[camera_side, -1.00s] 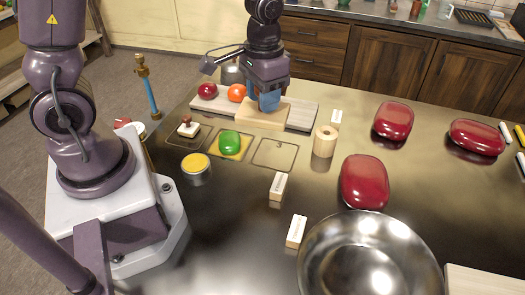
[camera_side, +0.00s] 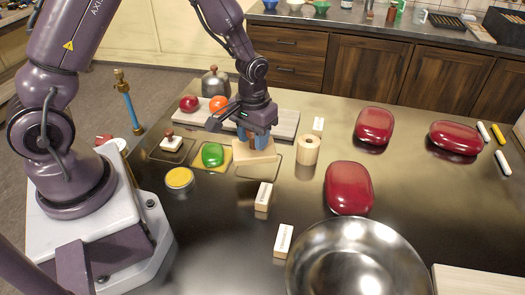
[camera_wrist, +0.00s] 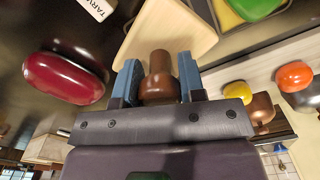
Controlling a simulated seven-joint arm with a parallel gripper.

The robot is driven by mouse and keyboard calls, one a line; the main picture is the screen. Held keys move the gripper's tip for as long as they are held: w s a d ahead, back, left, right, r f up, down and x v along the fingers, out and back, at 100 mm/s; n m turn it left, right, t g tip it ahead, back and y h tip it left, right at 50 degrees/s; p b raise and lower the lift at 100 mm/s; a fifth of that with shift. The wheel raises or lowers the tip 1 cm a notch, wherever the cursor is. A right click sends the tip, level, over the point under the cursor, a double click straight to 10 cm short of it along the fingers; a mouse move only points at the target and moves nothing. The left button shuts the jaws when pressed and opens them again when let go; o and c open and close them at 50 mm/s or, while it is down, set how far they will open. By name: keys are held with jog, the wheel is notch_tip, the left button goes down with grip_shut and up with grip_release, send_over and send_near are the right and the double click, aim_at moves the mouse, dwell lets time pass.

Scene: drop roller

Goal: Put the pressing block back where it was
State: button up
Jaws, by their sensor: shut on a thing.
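The pressing block (camera_side: 255,161) is a pale wooden slab with a brown knob handle. My gripper (camera_side: 257,139) is shut on the handle, with its blue fingers on either side. The wrist view also shows the slab (camera_wrist: 165,30) and the handle (camera_wrist: 158,80) between the fingers (camera_wrist: 158,84). In the side view the block covers much of the right outlined square (camera_side: 277,172) on the table. I cannot tell whether it touches the table. A yellow square (camera_side: 227,160) with a green rounded piece (camera_side: 212,154) lies just left of it.
A small stamp (camera_side: 172,142) stands on the left square. A wooden cylinder (camera_side: 307,150) is right of the block, and a labelled block (camera_side: 263,196) is in front. A long board (camera_side: 285,124) with fruit lies behind. Red cases and a steel bowl (camera_side: 355,262) fill the right.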

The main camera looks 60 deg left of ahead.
aim_at(263, 152)
jog(key=shift+w+f, duration=1)
jog(key=shift+f, duration=0.2)
jog(key=shift+w+a+f, duration=0.1)
jog(key=shift+w+f, duration=0.05)
jog(key=shift+f, duration=0.75)
jog(key=shift+w+f, duration=0.1)
jog(key=shift+f, duration=0.8)
jog(key=shift+f, duration=0.1)
jog(key=o, duration=1)
